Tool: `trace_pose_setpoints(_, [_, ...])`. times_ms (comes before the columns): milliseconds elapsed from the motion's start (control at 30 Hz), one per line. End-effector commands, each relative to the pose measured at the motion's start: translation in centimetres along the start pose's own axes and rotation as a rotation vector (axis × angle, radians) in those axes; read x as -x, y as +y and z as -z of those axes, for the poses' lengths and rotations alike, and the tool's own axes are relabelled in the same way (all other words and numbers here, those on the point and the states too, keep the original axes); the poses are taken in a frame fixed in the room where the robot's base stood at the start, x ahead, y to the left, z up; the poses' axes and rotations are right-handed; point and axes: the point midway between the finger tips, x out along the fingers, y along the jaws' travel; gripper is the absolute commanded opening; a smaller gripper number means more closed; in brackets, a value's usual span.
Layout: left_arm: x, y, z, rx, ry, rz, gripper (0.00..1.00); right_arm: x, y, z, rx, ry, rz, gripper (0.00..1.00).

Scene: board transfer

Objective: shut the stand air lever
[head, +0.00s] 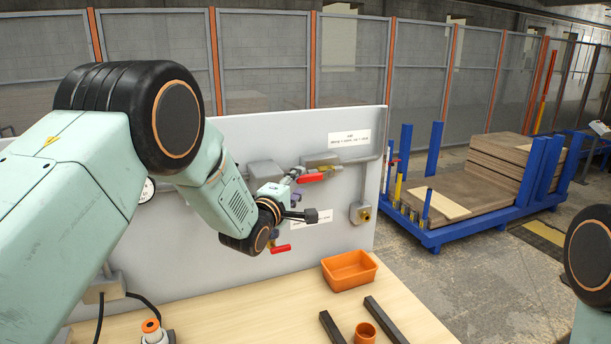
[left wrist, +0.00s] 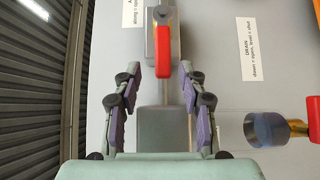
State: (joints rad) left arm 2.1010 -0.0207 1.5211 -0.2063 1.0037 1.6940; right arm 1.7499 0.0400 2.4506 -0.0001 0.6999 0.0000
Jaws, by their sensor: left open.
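The red air lever (head: 311,178) sits on the upright grey panel, on a valve below the AIR label (head: 349,137). It looks in line with the pipe run. In the left wrist view the red lever (left wrist: 162,52) points down the picture, its free end between the fingers. My left gripper (head: 307,195) is open just in front of the panel by this lever. In the left wrist view its fingers (left wrist: 160,75) stand on either side of the lever, with gaps on both sides. Contact does not show. My right gripper is out of view.
A second red handle (head: 281,249) is lower on the panel; the DRAIN label (left wrist: 249,50) is nearby. A brass fitting (left wrist: 295,129) sits at the right of the wrist view. The table holds an orange bin (head: 349,271), an orange cup (head: 365,333) and dark bars (head: 386,320).

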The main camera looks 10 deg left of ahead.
Motion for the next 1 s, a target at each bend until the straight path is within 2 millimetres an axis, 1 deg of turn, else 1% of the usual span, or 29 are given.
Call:
trace_pose_setpoints(33, [-0.7, 0.0, -0.1, 0.0, -0.001, 0.0, 0.41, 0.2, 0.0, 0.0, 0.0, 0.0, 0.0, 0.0])
trace_pose_setpoints(200, [-2.6, 0.0, -0.1, 0.0, -0.001, 0.0, 0.41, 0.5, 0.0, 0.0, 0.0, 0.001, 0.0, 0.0])
trace_pose_setpoints(400, [-4.3, 0.0, -0.1, -0.001, -0.002, 0.0, 0.41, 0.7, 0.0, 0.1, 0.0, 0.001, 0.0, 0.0])
trace_pose_setpoints(633, [-5.0, -0.1, -0.1, 0.0, -0.001, 0.001, 0.41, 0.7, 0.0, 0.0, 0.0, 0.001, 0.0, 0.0])
trace_pose_setpoints(833, [-5.0, -0.1, -0.1, 0.0, -0.001, 0.001, 0.41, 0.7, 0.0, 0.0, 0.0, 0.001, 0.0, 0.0])
trace_pose_setpoints(1000, [-5.0, -0.1, -0.1, 0.0, -0.001, 0.001, 0.27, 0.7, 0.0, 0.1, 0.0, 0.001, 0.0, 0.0])
